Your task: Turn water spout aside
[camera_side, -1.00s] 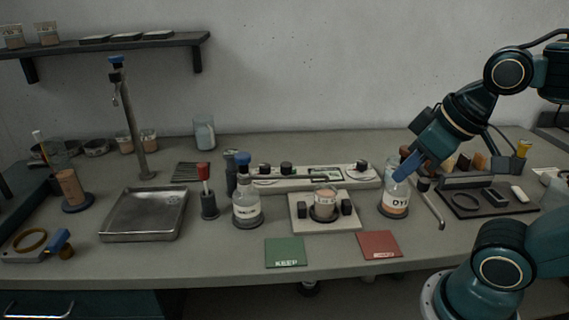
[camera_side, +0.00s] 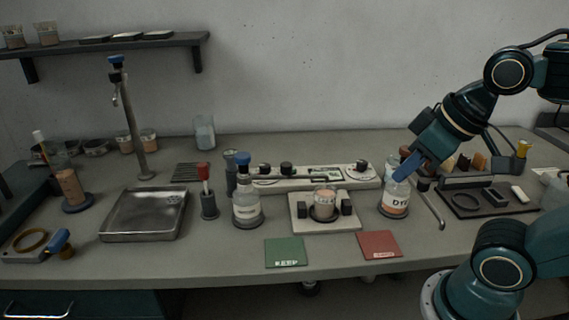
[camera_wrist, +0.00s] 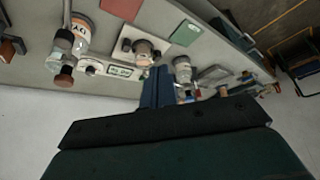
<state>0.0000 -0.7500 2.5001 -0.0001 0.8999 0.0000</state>
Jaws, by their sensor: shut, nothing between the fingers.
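A bent metal spout (camera_side: 435,208) reaches forward over the bench from a dark knob (camera_side: 424,184), right of an orange-bottomed bottle (camera_side: 395,201). A second, tall metal tap post (camera_side: 134,135) with a blue top stands at the far left behind a steel tray (camera_side: 145,217); I cannot tell which one is the water spout. My gripper (camera_side: 404,172) has blue fingers, pointing down-left in front of the bottle's top; contact cannot be told. In the wrist view its fingers (camera_wrist: 158,88) are together and empty, and the bottle (camera_wrist: 78,34) is at upper left.
Left of the bottle are a hotplate with a small beaker (camera_side: 325,203) and a clear flask (camera_side: 247,205). A green card (camera_side: 286,252) and a red card (camera_side: 379,244) lie at the front edge. A dark tray (camera_side: 487,202) is at right.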

